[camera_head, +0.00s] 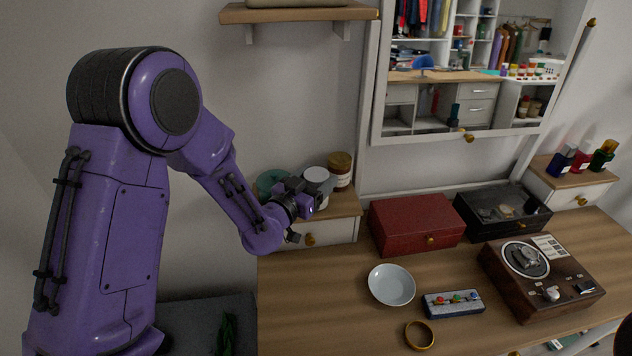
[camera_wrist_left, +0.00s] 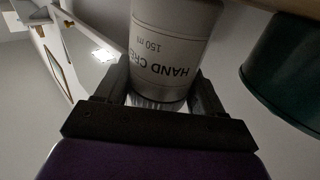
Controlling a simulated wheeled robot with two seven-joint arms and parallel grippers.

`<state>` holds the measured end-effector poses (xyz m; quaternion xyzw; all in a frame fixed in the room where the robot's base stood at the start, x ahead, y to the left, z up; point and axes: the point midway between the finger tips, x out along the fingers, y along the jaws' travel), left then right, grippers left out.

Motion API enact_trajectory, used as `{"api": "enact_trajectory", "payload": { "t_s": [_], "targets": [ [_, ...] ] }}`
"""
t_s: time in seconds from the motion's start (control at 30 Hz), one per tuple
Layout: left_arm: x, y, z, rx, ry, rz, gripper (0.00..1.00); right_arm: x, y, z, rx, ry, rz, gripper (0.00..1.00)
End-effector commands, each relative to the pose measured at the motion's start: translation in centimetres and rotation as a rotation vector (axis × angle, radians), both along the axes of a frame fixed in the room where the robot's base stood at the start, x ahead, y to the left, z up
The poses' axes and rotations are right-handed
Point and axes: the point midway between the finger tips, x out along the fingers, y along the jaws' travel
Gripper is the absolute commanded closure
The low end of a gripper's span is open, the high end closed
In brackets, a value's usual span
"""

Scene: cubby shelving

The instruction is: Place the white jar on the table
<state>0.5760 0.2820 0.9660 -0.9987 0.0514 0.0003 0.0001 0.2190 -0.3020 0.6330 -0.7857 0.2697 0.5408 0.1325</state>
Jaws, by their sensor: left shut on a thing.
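The white jar (camera_head: 317,175) with a pale grey lid is at the small drawer unit on the left of the table. My left gripper (camera_head: 308,197) is shut on it from the near side. In the left wrist view the jar (camera_wrist_left: 166,50) is between the two fingers and shows upside-down "HAND CREAM 150 ml" lettering. I cannot tell whether its base touches the unit's top. The wooden table (camera_head: 300,290) lies below and to the right. My right gripper is not in view.
A brown-lidded jar (camera_head: 341,166) and a teal container (camera_head: 268,182) stand close beside the held jar.

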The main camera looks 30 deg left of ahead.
Motion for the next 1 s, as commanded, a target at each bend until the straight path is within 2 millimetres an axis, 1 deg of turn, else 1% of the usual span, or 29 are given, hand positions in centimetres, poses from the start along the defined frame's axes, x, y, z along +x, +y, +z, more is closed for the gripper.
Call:
{"api": "enact_trajectory", "payload": {
  "t_s": [0.17, 0.2, 0.23, 0.27, 0.5, 0.6, 0.67, 0.73, 0.8, 0.87, 0.97, 1.0],
  "targets": [
    [0.0, 0.0, -0.7, 0.000, -0.001, 0.000, 0.81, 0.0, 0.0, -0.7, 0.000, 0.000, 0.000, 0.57],
    [0.0, 0.0, -0.5, 0.000, 0.000, 0.000, 0.19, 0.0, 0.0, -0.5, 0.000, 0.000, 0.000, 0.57],
    [0.0, 0.0, -0.5, 0.000, 0.000, 0.000, 0.09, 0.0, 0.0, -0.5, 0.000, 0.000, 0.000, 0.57],
    [0.0, 0.0, -0.5, 0.000, 0.000, 0.000, 0.06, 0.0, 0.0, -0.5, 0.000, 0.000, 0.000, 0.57],
    [0.0, 0.0, -0.5, 0.000, 0.000, 0.000, 0.06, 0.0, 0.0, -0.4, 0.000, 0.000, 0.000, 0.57],
    [-0.2, 0.0, -0.2, -0.001, 0.001, 0.000, 0.06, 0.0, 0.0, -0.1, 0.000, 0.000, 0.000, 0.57],
    [-1.0, 0.1, -0.6, -0.001, 0.000, 0.000, 0.06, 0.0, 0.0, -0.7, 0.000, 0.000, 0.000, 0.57],
    [-2.4, 0.2, -0.7, -0.001, 0.001, 0.001, 0.06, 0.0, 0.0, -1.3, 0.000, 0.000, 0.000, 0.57],
    [-4.0, 0.7, -1.3, -0.001, 0.001, 0.002, 0.06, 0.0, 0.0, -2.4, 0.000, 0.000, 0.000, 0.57],
    [-5.3, 1.0, -1.5, 0.000, 0.000, 0.002, 0.06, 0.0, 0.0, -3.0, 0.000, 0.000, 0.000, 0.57],
    [-7.5, 1.3, -1.2, 0.000, 0.001, 0.001, 0.06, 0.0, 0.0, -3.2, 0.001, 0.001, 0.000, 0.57],
    [-8.2, 1.3, -0.8, -0.001, 0.001, 0.001, 0.06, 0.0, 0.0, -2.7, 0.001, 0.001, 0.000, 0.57]
  ]
}}
